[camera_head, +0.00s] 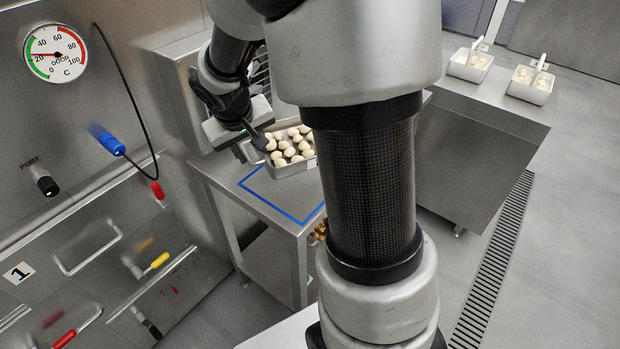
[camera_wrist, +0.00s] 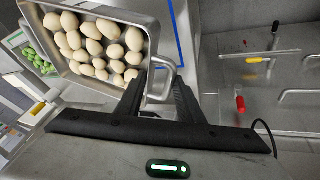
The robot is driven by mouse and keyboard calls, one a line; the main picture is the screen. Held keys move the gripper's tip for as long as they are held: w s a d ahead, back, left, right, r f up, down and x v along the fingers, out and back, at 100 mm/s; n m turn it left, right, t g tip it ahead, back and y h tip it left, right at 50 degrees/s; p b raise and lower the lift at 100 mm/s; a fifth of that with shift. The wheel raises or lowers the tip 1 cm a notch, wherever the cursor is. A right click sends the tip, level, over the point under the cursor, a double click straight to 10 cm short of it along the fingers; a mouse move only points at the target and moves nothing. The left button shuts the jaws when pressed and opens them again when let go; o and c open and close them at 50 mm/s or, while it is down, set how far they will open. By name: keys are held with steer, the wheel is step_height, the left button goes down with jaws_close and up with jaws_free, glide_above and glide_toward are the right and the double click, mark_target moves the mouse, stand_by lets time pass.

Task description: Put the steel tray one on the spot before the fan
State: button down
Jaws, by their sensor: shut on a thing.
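The steel tray (camera_head: 293,169) holds many pale round pieces and is partly hidden behind my arm in the head view. In the wrist view the tray (camera_wrist: 148,22) fills the upper left, with its loop handle (camera_wrist: 167,82) between my fingers. My gripper (camera_wrist: 160,88) is shut on that handle; in the head view my gripper (camera_head: 262,138) is at the tray's left side. A blue outline (camera_head: 272,203) marks the steel table top on the near side of the tray. A dark grille (camera_head: 262,72), perhaps the fan, shows partly behind my arm. I cannot tell whether the tray touches the table.
The steel table (camera_head: 232,180) stands against a panel wall with a dial (camera_head: 55,53) and coloured handles. A separate counter (camera_head: 500,105) at the right bears two small containers (camera_head: 470,65) (camera_head: 531,85). A container of green pieces (camera_wrist: 38,60) shows beyond the tray.

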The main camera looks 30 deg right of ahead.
steer(key=w+d+f+b, duration=0.1)
steer(key=w+d, duration=0.1)
steer(key=w+d+f+b, duration=0.1)
steer(key=d+f+b, duration=0.1)
steer(key=shift+w+d+b, duration=0.25)
steer(key=shift+w+b, duration=0.05)
steer(key=shift+w, duration=0.05)
step_height(320, 180, down, 5)
steer(key=shift+f+b, duration=0.1)
steer(key=shift+b, duration=0.55)
steer(key=shift+f+b, duration=0.6)
steer(key=shift+f, duration=1.65)
steer(key=c, duration=1.2)
jaws_free()
steer(key=shift+r, duration=0.15)
